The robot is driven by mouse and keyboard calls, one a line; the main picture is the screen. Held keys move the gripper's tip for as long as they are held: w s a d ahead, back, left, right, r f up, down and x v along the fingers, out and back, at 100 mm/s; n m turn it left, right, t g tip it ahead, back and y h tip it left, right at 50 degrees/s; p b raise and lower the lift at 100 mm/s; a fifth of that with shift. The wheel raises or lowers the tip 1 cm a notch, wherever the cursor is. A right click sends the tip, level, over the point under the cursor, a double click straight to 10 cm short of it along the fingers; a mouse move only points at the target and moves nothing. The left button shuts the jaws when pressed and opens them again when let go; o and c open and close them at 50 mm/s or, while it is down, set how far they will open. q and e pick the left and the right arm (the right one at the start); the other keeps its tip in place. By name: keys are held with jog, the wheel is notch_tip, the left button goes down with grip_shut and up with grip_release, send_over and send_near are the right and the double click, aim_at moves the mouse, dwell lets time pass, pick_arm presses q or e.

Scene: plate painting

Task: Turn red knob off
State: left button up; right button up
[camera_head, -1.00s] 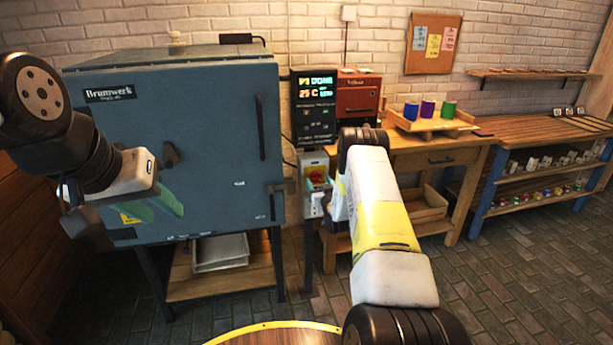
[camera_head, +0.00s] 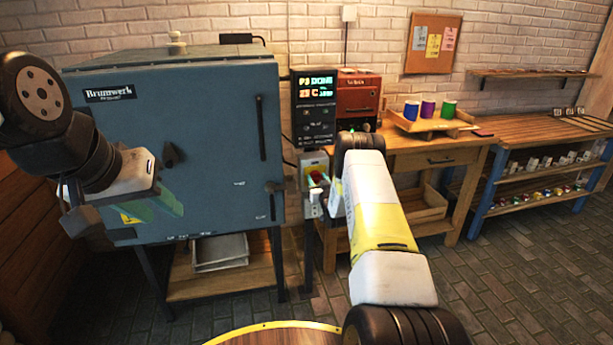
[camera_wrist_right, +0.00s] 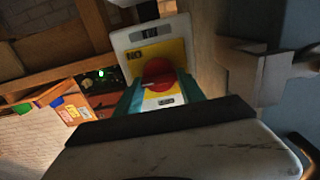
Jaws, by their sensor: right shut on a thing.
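The red knob (camera_wrist_right: 158,75) sits on a yellow plate (camera_wrist_right: 137,62) of a white switch box (camera_wrist_right: 150,35) in the right wrist view. The box also shows beside the blue kiln (camera_head: 200,130) in the head view, where the knob is mostly hidden. My right gripper (camera_wrist_right: 157,92) has its teal fingers on either side of the knob, shut on it. In the head view my right gripper (camera_head: 316,182) is at the front of the box. My left gripper (camera_head: 165,203) hangs in front of the kiln door; its finger gap is unclear.
A black display panel (camera_head: 314,105) with lit text stands above the switch box. A wooden table (camera_head: 440,150) with a tray of coloured cups is to the right. A round table edge (camera_head: 270,328) is at the bottom. The floor at right is clear.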

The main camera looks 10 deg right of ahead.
jog(key=shift+n, duration=0.3)
jog(key=n, duration=0.3)
jog(key=shift+a+n, duration=0.2)
jog(key=shift+n, duration=0.2)
jog(key=n, duration=0.5)
jog(key=shift+f, duration=0.1)
jog(key=n, duration=0.4)
jog(key=shift+a+f+n, duration=0.1)
jog(key=shift+a+n, duration=0.05)
jog(key=shift+n, duration=0.25)
jog(key=shift+f+n, duration=0.1)
jog(key=shift+n, duration=1.7)
jog(key=o, duration=1.3)
